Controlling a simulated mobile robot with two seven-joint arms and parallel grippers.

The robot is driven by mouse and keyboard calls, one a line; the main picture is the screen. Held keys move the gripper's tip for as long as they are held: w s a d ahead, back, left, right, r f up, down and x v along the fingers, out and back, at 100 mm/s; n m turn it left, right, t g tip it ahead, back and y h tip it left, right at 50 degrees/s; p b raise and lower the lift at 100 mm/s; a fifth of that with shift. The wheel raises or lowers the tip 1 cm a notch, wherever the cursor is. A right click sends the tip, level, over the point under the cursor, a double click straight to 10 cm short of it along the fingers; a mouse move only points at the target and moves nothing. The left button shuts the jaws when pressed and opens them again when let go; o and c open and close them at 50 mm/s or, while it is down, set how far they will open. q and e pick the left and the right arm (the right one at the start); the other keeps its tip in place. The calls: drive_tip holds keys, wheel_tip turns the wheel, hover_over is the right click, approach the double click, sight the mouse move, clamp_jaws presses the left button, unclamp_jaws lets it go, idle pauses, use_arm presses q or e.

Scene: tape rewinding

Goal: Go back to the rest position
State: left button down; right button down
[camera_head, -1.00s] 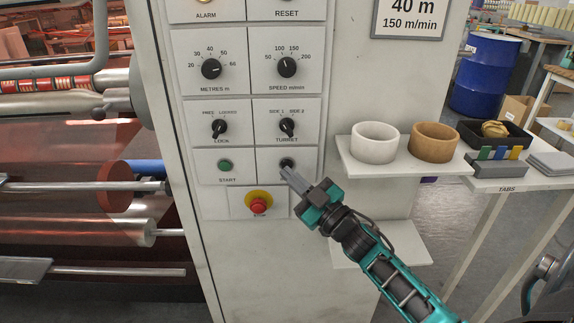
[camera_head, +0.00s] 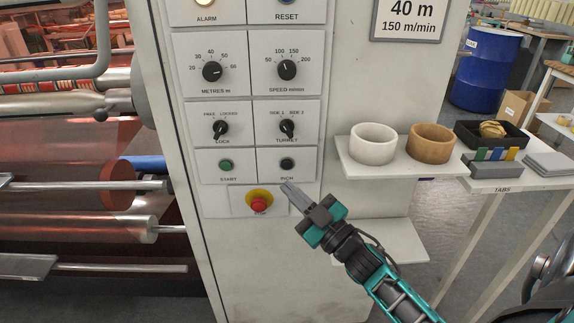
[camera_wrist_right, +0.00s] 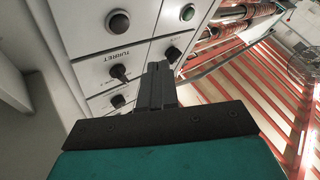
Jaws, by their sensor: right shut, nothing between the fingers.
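My right gripper (camera_head: 287,187) is shut and empty, in front of the lower part of the control panel (camera_head: 237,200). Its tips show just below the dark INCH button (camera_head: 287,164), which is uncovered in the head view. Whether the tips touch the panel cannot be told. In the right wrist view the shut fingers (camera_wrist_right: 158,68) point toward the panel near the lock knob (camera_wrist_right: 172,53). The green START button (camera_head: 225,165) and the red stop button (camera_head: 259,204) are to the left of the fingers in the head view. My left gripper is not in view.
A shelf (camera_head: 385,170) right of the panel holds a white ring (camera_head: 373,150) and a brown ring (camera_head: 431,150). A side table (camera_head: 530,183) carries a black tray (camera_head: 470,134) and tabs. Rollers with reddish film (camera_head: 60,150) run on the left.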

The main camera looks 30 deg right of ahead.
idle(0.5)
